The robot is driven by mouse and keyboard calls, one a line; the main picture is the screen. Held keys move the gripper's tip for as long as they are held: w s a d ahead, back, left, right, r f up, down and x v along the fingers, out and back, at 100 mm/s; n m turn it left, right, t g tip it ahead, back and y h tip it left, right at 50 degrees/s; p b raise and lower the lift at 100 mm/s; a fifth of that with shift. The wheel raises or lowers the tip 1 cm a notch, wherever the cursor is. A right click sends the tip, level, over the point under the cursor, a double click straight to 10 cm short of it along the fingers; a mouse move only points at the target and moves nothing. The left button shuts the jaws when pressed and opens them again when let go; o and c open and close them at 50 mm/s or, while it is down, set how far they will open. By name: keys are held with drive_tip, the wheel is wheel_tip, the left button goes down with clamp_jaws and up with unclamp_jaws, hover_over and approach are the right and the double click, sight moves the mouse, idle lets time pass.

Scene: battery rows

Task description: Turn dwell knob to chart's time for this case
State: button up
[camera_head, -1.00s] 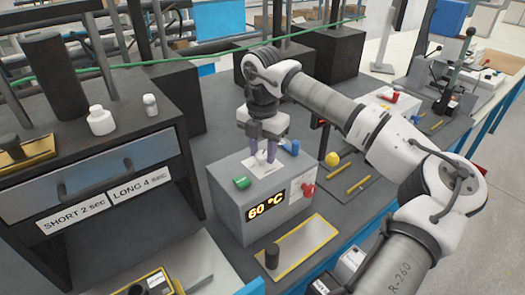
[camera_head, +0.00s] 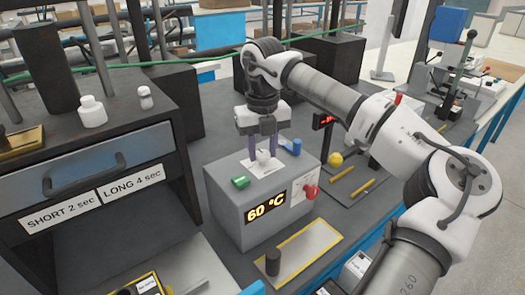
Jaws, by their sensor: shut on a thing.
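A grey control box (camera_head: 228,212) stands on the bench with a lit display (camera_head: 265,205) reading 60 °C. My gripper (camera_head: 263,155) points down over the box top, its two purple fingers shut on a small pale knob (camera_head: 263,157). A white card (camera_head: 252,167) lies under the knob; its marks are too small to read. A green part (camera_head: 240,182) and a blue part (camera_head: 291,146) sit on the box top. A red knob (camera_head: 311,191) is on the front beside a white chart (camera_head: 299,185), whose text I cannot read.
A dark cabinet at left carries labels SHORT 2 sec (camera_head: 60,211) and LONG 4 sec (camera_head: 131,183). A yellow-edged plate (camera_head: 306,252) with a black cylinder (camera_head: 272,262) lies in front of the box.

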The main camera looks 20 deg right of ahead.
sight(262, 154)
drive_tip(key=n, duration=0.6)
drive_tip(key=shift+n, duration=0.3)
drive_tip(key=n, duration=0.6)
idle(0.4)
drive_tip(key=o, duration=1)
wheel_tip(262, 154, up, 14)
drive_tip(key=b, duration=0.1)
drive_tip(key=shift+f, duration=0.15)
